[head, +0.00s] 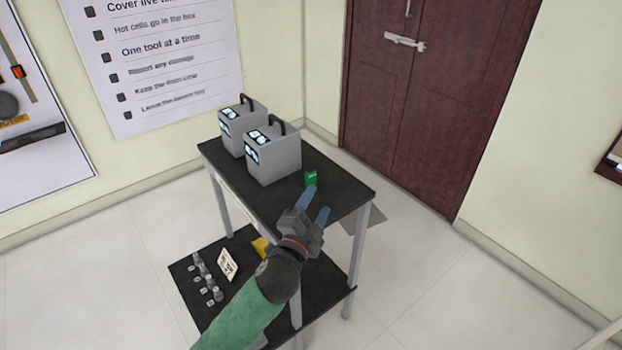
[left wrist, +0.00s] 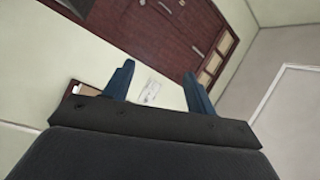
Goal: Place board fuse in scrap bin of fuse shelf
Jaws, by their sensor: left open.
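A black-topped shelf (head: 345,185) stands in the head view with two grey bins (head: 275,160) (head: 238,127) on its top. Both have dark handles and labels too small to read, so I cannot tell which is the scrap bin. A small green piece (head: 311,178) is near the right end of the top; it may be the board fuse. My left gripper (head: 316,201) is open, its blue fingers just in front of the green piece. I cannot tell whether they touch it. In the left wrist view the left gripper (left wrist: 159,72) is open with nothing visible between its fingers.
The lower shelf (head: 325,300) holds several small grey-white parts (head: 208,280), a printed card (head: 227,264) and a yellow item (head: 260,246) partly hidden by my arm. A dark red door (head: 440,90) and a wall poster (head: 160,60) are behind. The surrounding floor is mostly clear.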

